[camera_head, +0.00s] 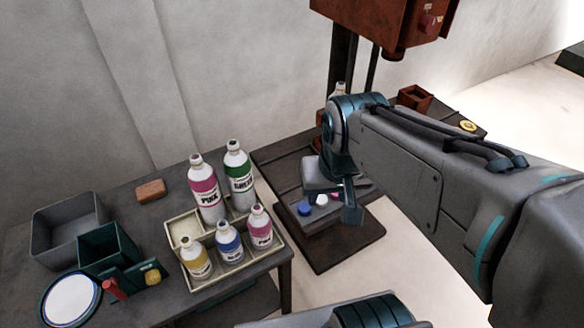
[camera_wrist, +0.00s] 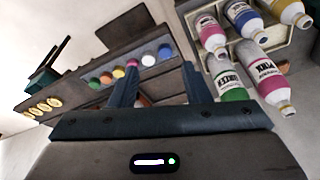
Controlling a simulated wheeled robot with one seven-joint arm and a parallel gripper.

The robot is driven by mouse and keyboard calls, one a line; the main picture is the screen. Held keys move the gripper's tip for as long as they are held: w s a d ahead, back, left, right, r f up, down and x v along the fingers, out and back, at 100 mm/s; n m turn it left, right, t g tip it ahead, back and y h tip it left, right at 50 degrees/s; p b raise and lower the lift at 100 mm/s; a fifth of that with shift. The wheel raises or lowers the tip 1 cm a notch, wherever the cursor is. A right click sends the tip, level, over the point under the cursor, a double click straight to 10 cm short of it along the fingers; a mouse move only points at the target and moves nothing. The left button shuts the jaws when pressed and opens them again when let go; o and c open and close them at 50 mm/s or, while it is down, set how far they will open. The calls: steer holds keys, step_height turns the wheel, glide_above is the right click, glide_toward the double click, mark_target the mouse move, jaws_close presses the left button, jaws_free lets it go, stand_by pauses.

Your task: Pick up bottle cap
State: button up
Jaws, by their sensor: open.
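Several coloured bottle caps lie in a row on a dark surface. In the head view I see a blue cap (camera_head: 305,208) and a white cap (camera_head: 322,200) just left of my gripper (camera_head: 338,198). The wrist view shows the blue cap (camera_wrist: 165,52), white cap (camera_wrist: 148,60), pink cap (camera_wrist: 132,63), yellow cap (camera_wrist: 119,72), red cap (camera_wrist: 106,78) and green cap (camera_wrist: 94,84). My gripper (camera_wrist: 160,72) is open. The blue and white caps appear between or beyond its fingertips in the wrist view; contact is not visible. The arm hides part of the row in the head view.
A cream tray (camera_head: 277,243) holds several bottles, including a pink bottle (camera_head: 205,190) and a green bottle (camera_head: 239,176), left of my gripper. A grey bin (camera_head: 68,235) stands farther left. A rust-coloured machine (camera_head: 388,22) rises behind the arm.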

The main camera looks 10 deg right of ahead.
steer(key=w+f+m+g+b, duration=0.1)
steer(key=w+f+m+b, duration=0.35)
steer(key=w+m, duration=0.25)
steer(key=w+f+m+g+b, duration=0.2)
steer(key=w+f+m+b, duration=0.2)
steer(key=w+m+b, duration=0.25)
glide_above(305, 207)
steer(key=f, duration=0.7)
steer(key=shift+w+d+f+b, duration=0.25)
steer(key=shift+d+f+b, duration=0.05)
steer(key=shift+f+b, duration=0.1)
steer(key=shift+s+a+f+b, duration=0.1)
steer(key=shift+a+f+b, duration=0.1)
steer(key=shift+f, duration=1.4)
steer(key=shift+s+a+f+b, duration=0.1)
steer(key=shift+f+b, duration=0.1)
steer(key=shift+f, duration=1.35)
steer(key=c, duration=0.7)
